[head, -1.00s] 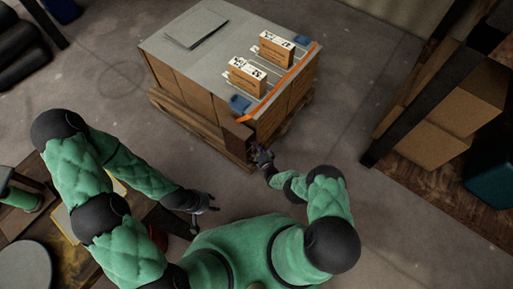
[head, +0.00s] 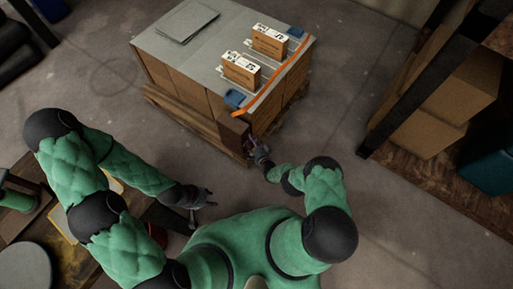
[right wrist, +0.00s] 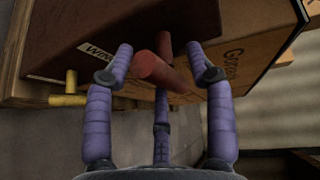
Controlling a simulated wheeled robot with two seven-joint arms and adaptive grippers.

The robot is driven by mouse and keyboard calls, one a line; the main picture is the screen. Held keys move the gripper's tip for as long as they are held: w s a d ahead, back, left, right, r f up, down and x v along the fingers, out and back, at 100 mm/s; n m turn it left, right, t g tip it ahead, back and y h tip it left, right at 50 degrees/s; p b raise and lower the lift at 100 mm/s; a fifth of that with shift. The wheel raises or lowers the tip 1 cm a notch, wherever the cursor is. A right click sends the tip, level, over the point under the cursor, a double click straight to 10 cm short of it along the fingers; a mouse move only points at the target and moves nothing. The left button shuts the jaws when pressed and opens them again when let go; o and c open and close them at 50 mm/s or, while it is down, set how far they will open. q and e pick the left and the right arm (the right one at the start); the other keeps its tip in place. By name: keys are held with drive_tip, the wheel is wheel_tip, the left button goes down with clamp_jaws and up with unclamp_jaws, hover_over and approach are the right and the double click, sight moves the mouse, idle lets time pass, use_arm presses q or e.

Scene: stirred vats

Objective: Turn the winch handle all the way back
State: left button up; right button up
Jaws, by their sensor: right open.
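The red winch handle (right wrist: 150,68) shows in the right wrist view, below a dark brown panel with a partly hidden label reading "WIN" (right wrist: 97,52). My right gripper (right wrist: 160,62) is open, with purple fingers on both sides of the handle and a third finger below. I cannot tell whether any finger touches it. In the head view my right gripper (head: 258,155) is at the near lower corner of the loaded pallet, where the handle is too small to make out. My left gripper (head: 200,196) hangs apart from the pallet near the table; its jaw state is unclear.
A pallet stack of cardboard boxes (head: 180,80) stands ahead, with two small boxes and an orange strap on top. A shelf rack (head: 400,95) is at right, a cluttered table (head: 75,250) at left. Floor between is clear.

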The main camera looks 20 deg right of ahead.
drive_tip(key=v, duration=1.1)
drive_tip(key=shift+s, duration=0.3)
drive_tip(key=shift+a+r, duration=0.1)
drive_tip(key=s+a+n+g+y, duration=0.25)
drive_tip(key=a+g+y, duration=0.4)
drive_tip(key=a, duration=0.45)
drive_tip(key=s+a+r+n+g+y, duration=0.2)
drive_tip(key=s+a+n+g, duration=0.2)
drive_tip(key=s+g, duration=0.4)
drive_tip(key=s+d+r+n+g+h, duration=0.4)
drive_tip(key=s+d+r+h, duration=0.2)
drive_tip(key=s+r, duration=0.3)
wheel_tip(320, 180, up, 11)
drive_tip(key=n+t+h, duration=0.1)
drive_tip(key=n+t, duration=0.1)
drive_tip(key=t, duration=0.1)
drive_tip(key=shift+d, duration=0.3)
